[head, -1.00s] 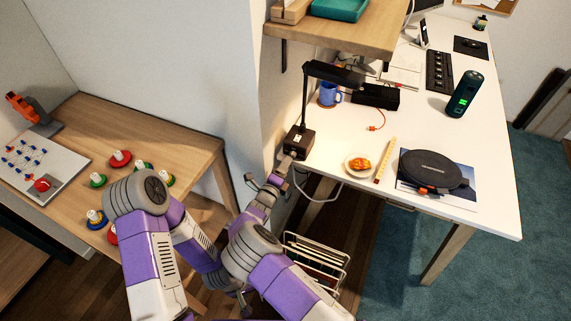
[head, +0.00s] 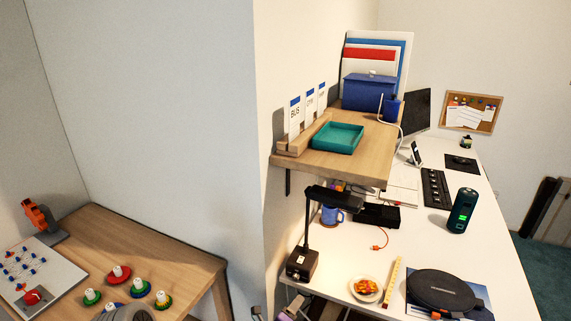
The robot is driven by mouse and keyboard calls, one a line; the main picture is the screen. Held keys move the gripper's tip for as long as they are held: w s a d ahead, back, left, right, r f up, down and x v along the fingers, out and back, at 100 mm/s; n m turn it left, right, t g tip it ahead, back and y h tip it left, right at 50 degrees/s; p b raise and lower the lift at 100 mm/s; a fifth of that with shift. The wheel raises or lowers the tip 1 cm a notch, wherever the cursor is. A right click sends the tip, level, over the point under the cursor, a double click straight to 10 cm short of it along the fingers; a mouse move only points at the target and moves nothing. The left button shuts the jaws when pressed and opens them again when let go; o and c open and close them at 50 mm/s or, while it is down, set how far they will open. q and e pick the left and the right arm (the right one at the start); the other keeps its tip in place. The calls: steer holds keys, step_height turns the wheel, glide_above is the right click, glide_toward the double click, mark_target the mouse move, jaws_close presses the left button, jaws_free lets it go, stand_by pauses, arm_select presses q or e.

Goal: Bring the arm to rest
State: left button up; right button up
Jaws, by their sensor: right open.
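My right gripper (head: 289,302) is at the bottom edge of the head view, just below the black desk lamp's base (head: 302,264) and close to the wall corner. Only a small part of it shows, its fingers are hard to make out, and I see nothing held in it. A grey rounded part of my arm (head: 128,313) shows at the bottom left, in front of the wooden table. My left gripper is not in view.
The white desk (head: 505,270) holds a plate of food (head: 366,289), a yellow ruler (head: 393,279), a black round device (head: 443,290) and a green-lit cylinder (head: 462,211). A wooden shelf (head: 350,168) juts out above. The wooden table (head: 150,245) carries colored pieces.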

steer(key=s+d+f+m+g, duration=0.9)
steer(key=s+d+f+m, duration=0.1)
steer(key=s+d+f, duration=0.15)
steer(key=s+d+f+m+g+y, duration=0.25)
steer(key=s+f+m+g, duration=0.35)
steer(key=s, duration=0.4)
steer(key=s+a+m+g+y, duration=0.1)
steer(key=s+a+m+y, duration=0.4)
steer(key=s+m, duration=0.6)
step_height(320, 180, up, 7)
steer(key=s+a+m+t+y, duration=0.2)
steer(key=m+y, duration=0.3)
steer(key=m, duration=1.4)
steer(key=shift+s+f+m+t, duration=0.2)
steer(key=shift+s+m+t, duration=0.1)
steer(key=shift+m, duration=0.1)
